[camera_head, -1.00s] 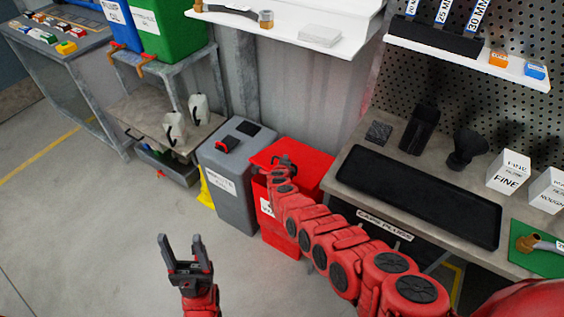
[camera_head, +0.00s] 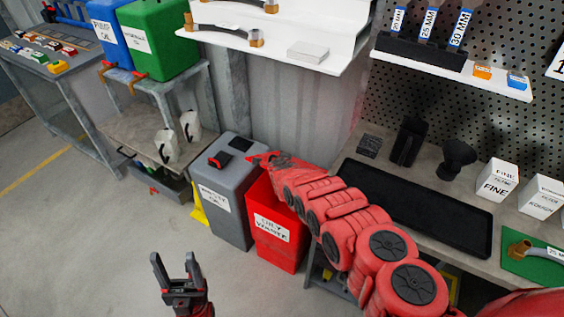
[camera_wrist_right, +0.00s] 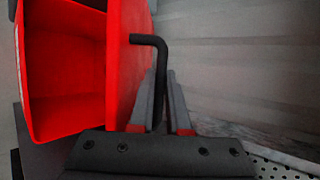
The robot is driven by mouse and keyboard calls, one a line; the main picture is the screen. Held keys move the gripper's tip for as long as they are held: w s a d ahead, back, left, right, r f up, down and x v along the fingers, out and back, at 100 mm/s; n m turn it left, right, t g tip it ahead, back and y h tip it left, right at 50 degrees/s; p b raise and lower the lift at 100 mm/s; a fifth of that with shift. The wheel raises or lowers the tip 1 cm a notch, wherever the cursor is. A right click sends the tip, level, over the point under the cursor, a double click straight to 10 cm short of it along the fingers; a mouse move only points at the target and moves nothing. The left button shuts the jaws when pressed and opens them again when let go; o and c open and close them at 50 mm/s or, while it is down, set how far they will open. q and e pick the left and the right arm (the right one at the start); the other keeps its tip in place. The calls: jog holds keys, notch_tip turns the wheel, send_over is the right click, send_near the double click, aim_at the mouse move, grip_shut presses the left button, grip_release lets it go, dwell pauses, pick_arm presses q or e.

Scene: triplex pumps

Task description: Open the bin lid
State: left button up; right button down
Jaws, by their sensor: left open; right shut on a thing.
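The red bin (camera_head: 277,240) with a white label stands on the floor beside the grey bin. In the right wrist view the bin's hollow inside (camera_wrist_right: 65,65) shows at the left. The red lid (camera_wrist_right: 124,55) stands raised beside the opening. A black bent handle (camera_wrist_right: 150,40) sticks out from the lid. My right gripper (camera_wrist_right: 162,82) is shut on this handle. In the head view my right arm reaches over the bin and its fingers are hidden. My left gripper (camera_head: 173,262) is open and empty above the floor, left of the red bin.
The grey bin (camera_head: 228,200) stands directly left of the red one. A workbench with a black tray (camera_head: 420,205) is at the right, close to my right arm. A white shelf (camera_head: 280,30) hangs on the wall above. The floor at the left is clear.

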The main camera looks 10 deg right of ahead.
jog(key=c, duration=1.2)
grip_release()
jog(key=shift+o, duration=0.2)
jog(key=shift+s+d+r+p, duration=0.1)
jog(key=shift+s+r+p, duration=0.2)
jog(key=shift+p, duration=0.3)
jog(key=p+v, duration=0.2)
jog(key=shift+s+r+p, duration=0.2)
jog(key=shift+p, duration=0.15)
jog(key=p+v, duration=1)
jog(key=v, duration=0.4)
